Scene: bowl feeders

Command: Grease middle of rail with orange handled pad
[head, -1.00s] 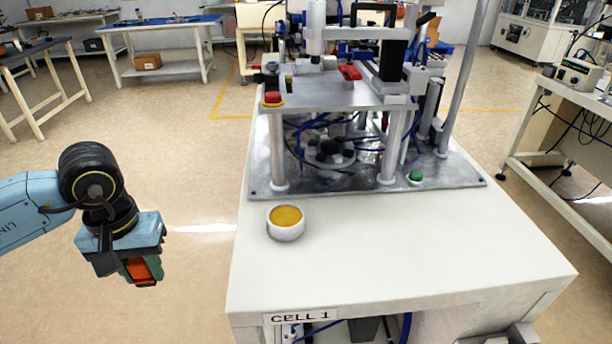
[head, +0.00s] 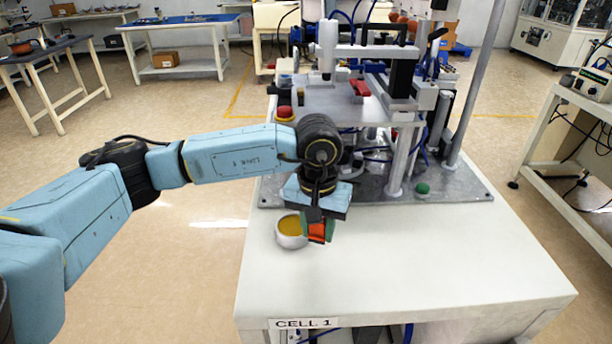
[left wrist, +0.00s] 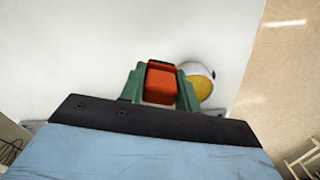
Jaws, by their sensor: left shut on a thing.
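My left gripper (head: 319,229) is shut on the orange handled pad (head: 317,233); the orange handle also shows between the green fingers in the left wrist view (left wrist: 161,82). The gripper is above the white table, just right of a white cup of yellow grease (head: 290,241). The cup also shows beside the fingers in the left wrist view (left wrist: 203,88). The pad's underside is hidden, and I cannot tell if it touches anything. I cannot clearly make out the rail on the machine (head: 361,95) behind the arm. My right gripper is not in view.
The machine's metal base plate (head: 455,188) with posts stands behind the gripper. The front and right of the white table (head: 430,255) are clear.

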